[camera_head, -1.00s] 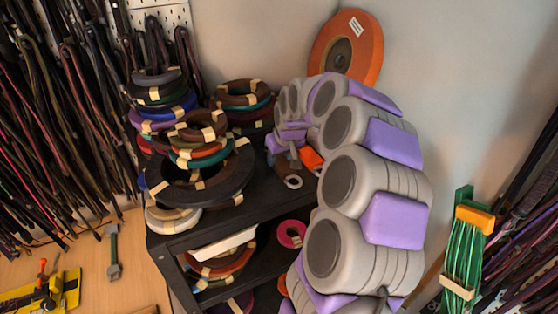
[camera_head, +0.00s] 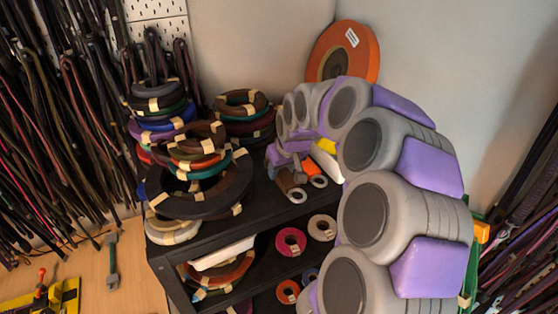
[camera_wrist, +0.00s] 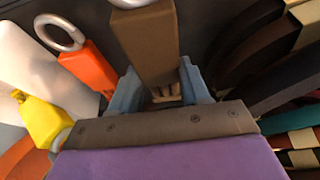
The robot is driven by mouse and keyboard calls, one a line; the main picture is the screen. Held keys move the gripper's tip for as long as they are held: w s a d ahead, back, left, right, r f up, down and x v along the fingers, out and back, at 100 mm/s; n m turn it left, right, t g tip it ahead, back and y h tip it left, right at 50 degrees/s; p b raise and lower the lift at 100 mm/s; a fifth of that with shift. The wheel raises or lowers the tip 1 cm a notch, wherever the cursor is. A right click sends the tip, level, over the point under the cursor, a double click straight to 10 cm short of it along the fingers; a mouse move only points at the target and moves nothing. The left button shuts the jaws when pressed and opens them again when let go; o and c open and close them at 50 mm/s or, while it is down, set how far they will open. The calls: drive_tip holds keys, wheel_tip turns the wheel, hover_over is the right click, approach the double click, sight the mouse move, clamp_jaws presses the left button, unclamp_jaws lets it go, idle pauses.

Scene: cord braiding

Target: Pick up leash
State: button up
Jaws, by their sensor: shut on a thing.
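The brown piece with a grey metal ring, which looks like the leash, stands on the black shelf's top; its brown body (camera_wrist: 147,45) lies between my fingers in the wrist view. In the head view its brown body (camera_head: 284,181) shows below my gripper (camera_head: 290,165), with the ring (camera_head: 297,196) at its lower end. In the wrist view both blue-grey fingers of my gripper (camera_wrist: 162,86) press against its two sides. I cannot tell whether it is clear of the shelf. Its far end is partly cut off by the wrist view's top edge.
Close by are an orange piece (camera_wrist: 86,70) with a ring, a yellow piece (camera_wrist: 45,116) and a white piece (camera_wrist: 38,62). Stacked cord coils (camera_head: 205,180) crowd the black shelf (camera_head: 255,225) at left. An orange disc (camera_head: 363,55) leans on the wall behind.

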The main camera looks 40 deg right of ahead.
sight(291, 193)
drive_tip(key=s+a, duration=0.1)
drive_tip(key=s, duration=0.2)
drive_tip(key=s+a, duration=0.2)
drive_tip(key=s, duration=0.1)
drive_tip(key=s+a+r+p, duration=0.1)
drive_tip(key=s+a, duration=0.1)
drive_tip(key=s, duration=0.1)
drive_tip(key=shift+s+r, duration=0.1)
drive_tip(key=shift+s, duration=0.1)
